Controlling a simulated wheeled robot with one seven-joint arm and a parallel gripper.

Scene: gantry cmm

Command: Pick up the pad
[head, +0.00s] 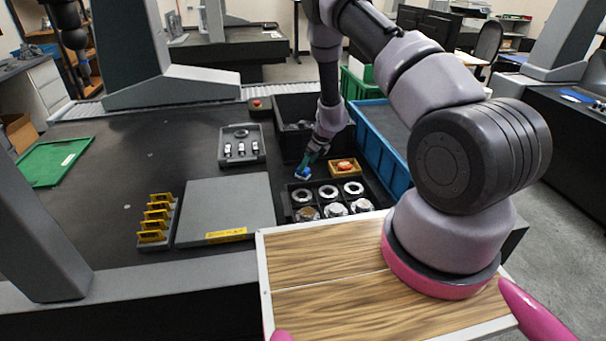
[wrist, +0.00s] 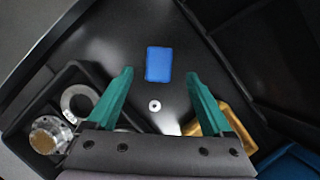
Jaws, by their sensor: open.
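The pad appears to be the small blue rectangular block (wrist: 159,64) lying on the black surface in the wrist view. In the head view a small blue patch (head: 304,174) shows at the tip of my gripper, partly hidden by it. My gripper (wrist: 160,74) is open, with its two teal fingers spread to the left and right of the pad in the picture. A gap shows between each fingertip and the pad, and nothing is held. I cannot tell how high the fingertips are above the surface.
A black tray (head: 285,203) with several metal rings and fittings stands in front of the gripper. A yellow box (head: 357,179) is to its right, and a dark bin (head: 285,149) is behind. A blue crate (head: 366,143) stands farther right.

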